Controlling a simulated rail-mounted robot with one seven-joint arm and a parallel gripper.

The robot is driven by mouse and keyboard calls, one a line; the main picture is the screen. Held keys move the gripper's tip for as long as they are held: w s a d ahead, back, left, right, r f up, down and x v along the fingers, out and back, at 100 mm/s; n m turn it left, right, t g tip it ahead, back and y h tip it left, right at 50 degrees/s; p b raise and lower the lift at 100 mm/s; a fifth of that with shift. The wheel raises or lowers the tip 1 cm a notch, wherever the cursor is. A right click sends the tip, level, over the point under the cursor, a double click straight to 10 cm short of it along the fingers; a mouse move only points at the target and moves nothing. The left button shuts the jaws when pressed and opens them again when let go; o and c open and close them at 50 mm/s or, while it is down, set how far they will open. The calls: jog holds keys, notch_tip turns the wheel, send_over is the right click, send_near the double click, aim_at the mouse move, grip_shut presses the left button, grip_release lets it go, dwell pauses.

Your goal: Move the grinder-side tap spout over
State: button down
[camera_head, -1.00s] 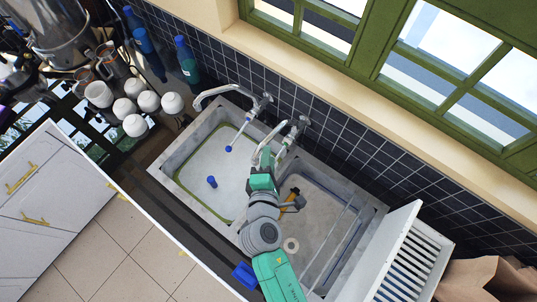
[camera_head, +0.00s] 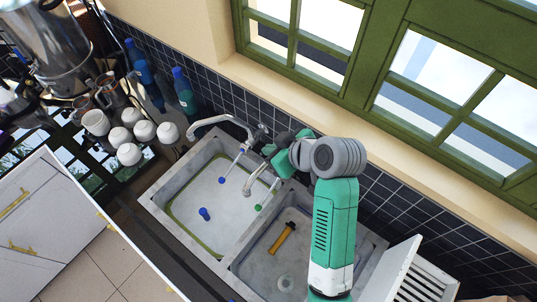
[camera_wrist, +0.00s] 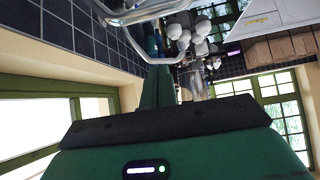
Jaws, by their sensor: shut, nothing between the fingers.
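The tap on the cup side has a long chrome spout (camera_head: 215,121) that reaches left from the wall, above the back of the left basin (camera_head: 205,225). A second chrome tap's spout (camera_head: 256,178) curves down toward the divider between the basins. My gripper (camera_head: 271,149) is shut and empty, close to the wall between the two taps. My wrist partly hides the second tap's base; whether the gripper touches either tap cannot be told. In the wrist view, chrome tap parts (camera_wrist: 145,10) lie at the top, close to the green gripper body.
Thin levers with blue and green tips hang by the taps. A small blue object (camera_head: 204,214) is in the left basin, an orange-handled tool (camera_head: 282,238) in the right. The tiled wall and window are close behind.

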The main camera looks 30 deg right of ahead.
aim_at(264, 163)
jog(key=x, duration=0.9)
jog(key=shift+s+d+f+p, duration=0.25)
jog(key=shift+s+p, duration=0.1)
jog(key=shift+s, duration=0.25)
jog(key=shift+s+d+f+p, duration=0.15)
jog(key=shift+s+f+p, duration=0.2)
jog(key=shift+s, duration=0.2)
jog(key=shift+s+d+f+p, duration=0.2)
jog(key=shift+s+p, duration=0.2)
jog(key=shift+s, duration=0.2)
